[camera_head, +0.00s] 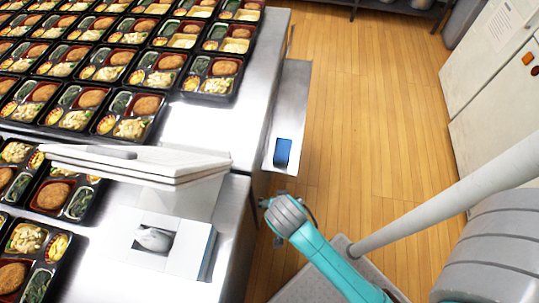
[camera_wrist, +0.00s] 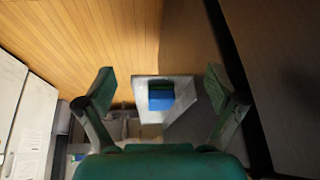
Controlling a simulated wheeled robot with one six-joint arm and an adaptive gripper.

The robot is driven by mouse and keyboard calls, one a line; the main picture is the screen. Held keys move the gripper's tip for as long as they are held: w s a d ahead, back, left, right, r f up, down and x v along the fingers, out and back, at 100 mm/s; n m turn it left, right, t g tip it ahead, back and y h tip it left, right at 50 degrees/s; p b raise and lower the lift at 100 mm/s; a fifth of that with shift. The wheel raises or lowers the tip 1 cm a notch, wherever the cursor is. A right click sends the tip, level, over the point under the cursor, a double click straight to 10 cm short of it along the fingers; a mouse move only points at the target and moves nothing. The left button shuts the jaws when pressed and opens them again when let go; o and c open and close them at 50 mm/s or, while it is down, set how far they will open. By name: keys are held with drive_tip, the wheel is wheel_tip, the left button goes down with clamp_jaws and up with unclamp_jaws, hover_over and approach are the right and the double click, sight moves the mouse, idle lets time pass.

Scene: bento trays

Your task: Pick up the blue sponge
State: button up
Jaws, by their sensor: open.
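The blue sponge (camera_head: 283,152) lies on a narrow metal ledge (camera_head: 292,100) beside the steel counter, near the ledge's front end. In the wrist view the blue sponge (camera_wrist: 160,98) shows between the two fingers, farther off, on the pale ledge surface (camera_wrist: 187,88). My gripper (camera_wrist: 160,72) is open and empty, its fingers spread wide to either side of the sponge and not touching it. In the head view my teal arm reaches in from the lower right and ends just in front of the ledge; its fingers are mostly hidden there.
The steel counter (camera_head: 188,122) left of the ledge holds many filled bento trays (camera_head: 213,78). A white stand (camera_head: 140,163) with a flat top is at the counter's near edge. Wooden floor (camera_head: 370,110) lies open to the right, before pale cabinets (camera_head: 495,90).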

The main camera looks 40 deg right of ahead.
drive_tip(key=shift+w+a+r+m+g, duration=0.5)
drive_tip(key=shift+w+a+m+g, duration=0.15)
drive_tip(key=shift+w, duration=0.3)
approach(283, 149)
drive_tip(key=x, duration=0.5)
drive_tip(key=shift+w+f, duration=0.1)
drive_tip(key=shift+w, duration=0.15)
drive_tip(key=shift+x, duration=2.45)
drive_tip(key=shift+d+f, duration=0.1)
drive_tip(key=shift+f, duration=0.15)
drive_tip(key=c, duration=1)
